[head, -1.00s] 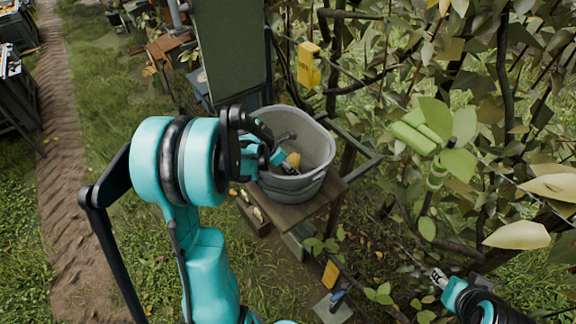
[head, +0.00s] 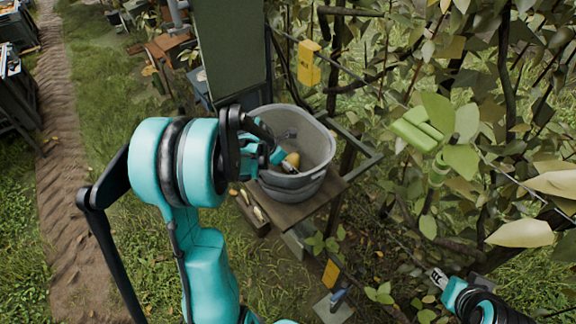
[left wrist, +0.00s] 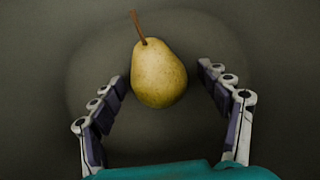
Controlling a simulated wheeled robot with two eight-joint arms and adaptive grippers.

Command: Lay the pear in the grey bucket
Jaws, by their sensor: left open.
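The grey bucket (head: 318,148) stands on a small wooden stand in the middle of the head view. The yellow-green pear (head: 291,160) is inside it, partly hidden by my left arm. In the left wrist view the pear (left wrist: 159,70) lies on the bucket's grey floor (left wrist: 250,60), its brown stem pointing up in the picture. My left gripper (left wrist: 165,85) is open, its fingers apart on both sides of the pear with gaps showing. In the head view my left gripper reaches into the bucket. My right gripper (head: 437,277) is at the lower right, away from the bucket.
The wooden stand (head: 300,212) carries the bucket. A dark green panel (head: 229,50) rises behind it. A yellow box (head: 309,62) hangs near wires and leafy branches on the right. A dirt path (head: 62,200) and grass lie on the left.

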